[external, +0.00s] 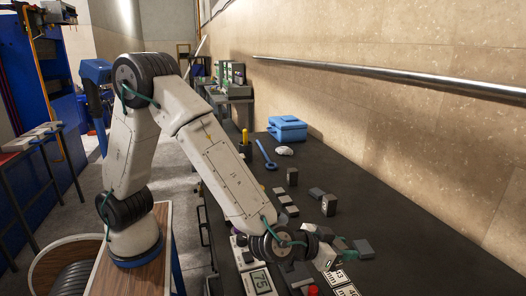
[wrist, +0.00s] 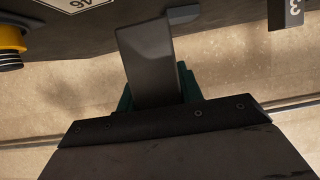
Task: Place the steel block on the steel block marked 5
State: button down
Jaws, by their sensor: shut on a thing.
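My gripper (external: 341,245) is low over the right front of the dark bench in the external view. In the wrist view its green fingertips (wrist: 158,92) are shut on a plain grey steel block (wrist: 147,55), which sticks out beyond them. In the external view a grey block (external: 363,247) shows right beside the fingertips; I cannot tell if it is the held one. An upright block (external: 328,205) stands behind the gripper, its mark too small to read. A block marked 3 (wrist: 287,12) shows in the wrist view. I cannot make out a mark 5.
Several more grey blocks lie on the bench (external: 420,262), including a dark upright one (external: 292,176). A blue toolbox (external: 287,128) and blue wrench (external: 265,154) are farther back. White number cards (external: 340,281) lie at the front. A wall with a metal rail (external: 390,76) bounds the right.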

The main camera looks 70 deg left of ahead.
jog(key=w+a+r+n+y, duration=0.2)
jog(key=a, duration=0.7)
jog(key=w+a+r+n+g+y, duration=0.1)
jog(key=a+r+y, duration=0.15)
jog(key=a, duration=0.65)
jog(key=w+a+r+n+y, duration=0.1)
jog(key=w+a+r+n, duration=0.1)
jog(key=a, duration=0.7)
jog(key=s+a+n+g+y, duration=0.2)
jog(key=s+a, duration=0.3)
jog(key=a, duration=0.6)
jog(key=s+a+n+g+y, duration=0.1)
jog(key=s+a+n+y, duration=0.1)
jog(key=s+a, duration=0.6)
jog(key=w+a, duration=0.1)
jog(key=w, duration=0.5)
jog(key=w+a, duration=0.2)
jog(key=w, duration=0.4)
jog(key=w+a, duration=0.1)
jog(key=w, duration=0.5)
jog(key=shift+a+f, duration=0.2)
jog(key=shift+f, duration=1.85)
jog(key=shift+f, duration=0.1)
